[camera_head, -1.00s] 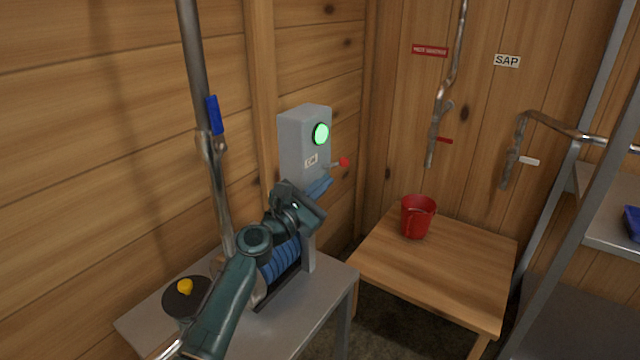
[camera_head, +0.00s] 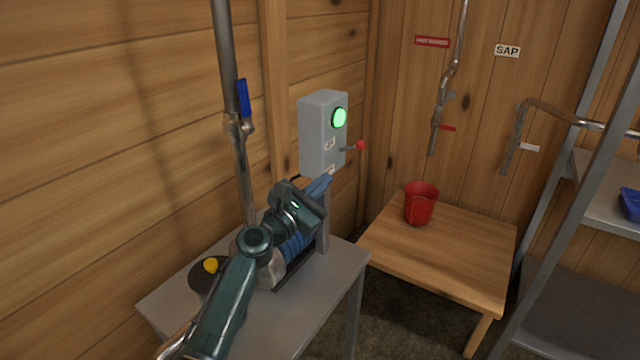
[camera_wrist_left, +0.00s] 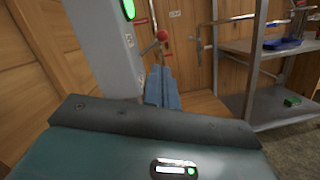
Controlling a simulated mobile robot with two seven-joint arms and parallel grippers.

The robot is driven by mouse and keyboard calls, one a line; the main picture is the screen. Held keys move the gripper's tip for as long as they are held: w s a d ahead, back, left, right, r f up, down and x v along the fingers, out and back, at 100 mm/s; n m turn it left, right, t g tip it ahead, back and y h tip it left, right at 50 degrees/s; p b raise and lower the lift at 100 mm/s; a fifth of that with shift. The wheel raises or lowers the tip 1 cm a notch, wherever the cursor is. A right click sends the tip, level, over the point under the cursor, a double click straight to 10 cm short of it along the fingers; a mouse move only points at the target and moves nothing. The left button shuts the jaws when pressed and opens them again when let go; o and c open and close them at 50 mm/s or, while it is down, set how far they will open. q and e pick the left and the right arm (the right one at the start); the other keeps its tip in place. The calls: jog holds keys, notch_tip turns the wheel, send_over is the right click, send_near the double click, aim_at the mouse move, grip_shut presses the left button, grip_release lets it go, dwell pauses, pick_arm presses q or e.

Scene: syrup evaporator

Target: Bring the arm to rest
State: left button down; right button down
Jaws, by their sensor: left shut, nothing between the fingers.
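My left arm comes in from the lower left in the head view and reaches over the grey metal table. My left gripper (camera_head: 322,186) points away from me, close in front of the grey control box (camera_head: 322,135). Its blue fingers are together with nothing between them. They also show in the left wrist view (camera_wrist_left: 163,90). The box has a lit green light (camera_head: 339,118) and a lever with a red knob (camera_head: 361,145). The knob also shows in the left wrist view (camera_wrist_left: 162,35), beyond the fingertips. My right gripper is in neither view.
The grey table (camera_head: 318,296) holds a blue ribbed unit (camera_head: 296,246) and a dark round lid with a yellow knob (camera_head: 210,265). A vertical pipe with a blue handle (camera_head: 243,98) rises behind. A red cup (camera_head: 420,204) stands on the wooden table (camera_head: 455,255). Metal shelving is at right.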

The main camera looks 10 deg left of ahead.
pick_arm(q)
jog(key=s+f+m+g+y, duration=0.3)
jog(key=s+f+m+g, duration=0.2)
jog(key=s+f+m, duration=1.1)
jog(key=s+a+f+m+y, duration=0.1)
jog(key=s+f+m, duration=0.2)
jog(key=s, duration=0.3)
jog(key=s+a+f+m+g+y, duration=0.1)
jog(key=s+f+m, duration=0.2)
jog(key=s+m, duration=0.2)
jog(key=s+a+f+m+g+p, duration=0.1)
jog(key=s+f+m, duration=0.2)
jog(key=s, duration=0.5)
jog(key=shift+s+f+m+y, duration=0.15)
jog(key=shift+s+m+y, duration=0.2)
jog(key=shift+m, duration=0.45)
jog(key=shift+w, duration=0.15)
